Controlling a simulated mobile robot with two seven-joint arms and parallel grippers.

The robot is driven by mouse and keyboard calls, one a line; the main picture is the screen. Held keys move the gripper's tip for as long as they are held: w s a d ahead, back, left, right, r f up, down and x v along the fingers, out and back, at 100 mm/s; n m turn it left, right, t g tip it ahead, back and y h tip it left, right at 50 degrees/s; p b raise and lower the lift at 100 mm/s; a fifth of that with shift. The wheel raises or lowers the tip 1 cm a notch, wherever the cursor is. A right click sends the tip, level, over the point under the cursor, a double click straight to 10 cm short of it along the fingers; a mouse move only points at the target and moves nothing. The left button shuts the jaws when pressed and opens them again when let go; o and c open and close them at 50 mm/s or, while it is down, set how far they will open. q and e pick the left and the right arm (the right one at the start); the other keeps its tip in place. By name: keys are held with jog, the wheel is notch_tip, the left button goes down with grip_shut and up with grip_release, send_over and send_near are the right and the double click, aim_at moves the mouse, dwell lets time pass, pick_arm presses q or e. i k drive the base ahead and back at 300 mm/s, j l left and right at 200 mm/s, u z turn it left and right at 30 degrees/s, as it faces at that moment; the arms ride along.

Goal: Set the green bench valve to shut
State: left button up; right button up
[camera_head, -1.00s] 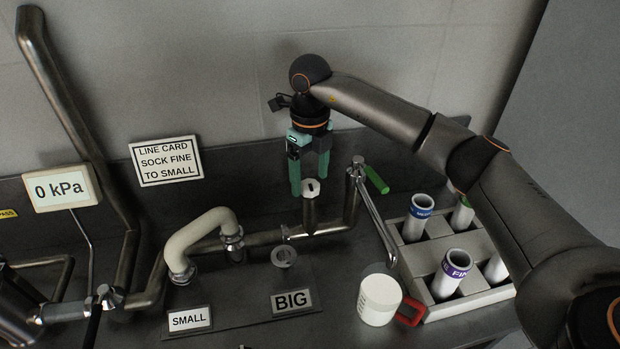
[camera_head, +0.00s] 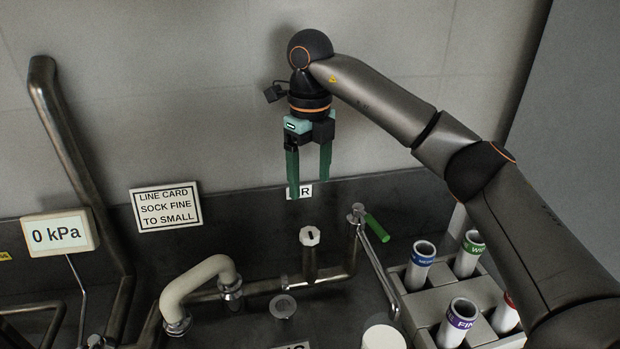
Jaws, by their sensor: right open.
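The green bench valve has a green handle (camera_head: 377,228) on a metal fitting at the right end of the bench pipe. The handle points down and to the right, at an angle to the pipe. My right gripper (camera_head: 309,192) hangs fingers down in front of the wall, left of and above the green handle. Its two green fingers are apart with nothing between them. The gripper is clear of the valve, and its fingers partly cover a small wall label (camera_head: 305,191). My left gripper is not in view.
A white-topped stem (camera_head: 310,236) stands below the gripper. A beige hose bend (camera_head: 195,288) is at left. A grey rack (camera_head: 420,302) holds several labelled tubes at right, near a white cylinder (camera_head: 383,338). A gauge (camera_head: 60,232) reads 0 kPa. A line card (camera_head: 166,206) is on the wall.

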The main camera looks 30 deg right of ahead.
aim_at(376, 227)
jog(key=k, duration=1)
